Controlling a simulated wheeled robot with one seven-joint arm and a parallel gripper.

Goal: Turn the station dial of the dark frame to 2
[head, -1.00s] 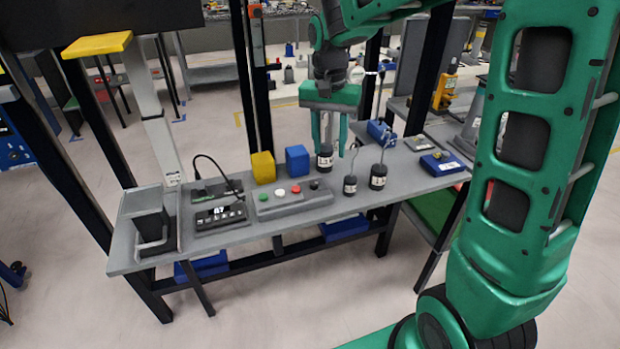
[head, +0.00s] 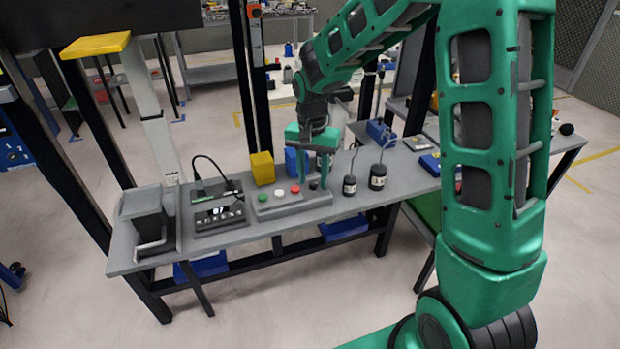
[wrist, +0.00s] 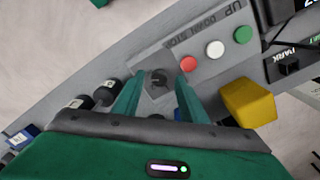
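The station dial (wrist: 158,78) is a small black knob at the end of a grey button box (head: 290,205). In the wrist view it lies between my gripper's two green fingertips (wrist: 158,90), with a gap on each side. In the head view my gripper (head: 314,182) points down over the right end of the box, and its fingers partly hide the dial (head: 314,185). The fingers are apart. I cannot tell how far down they reach around the knob, nor read the dial's setting. The bench stands between dark frame posts (head: 252,90).
Green, white and red (wrist: 189,63) buttons sit beside the dial. A yellow block (head: 262,168) and a blue block stand behind the box. Two black cylinders (head: 378,176) with upright stems stand to its right.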

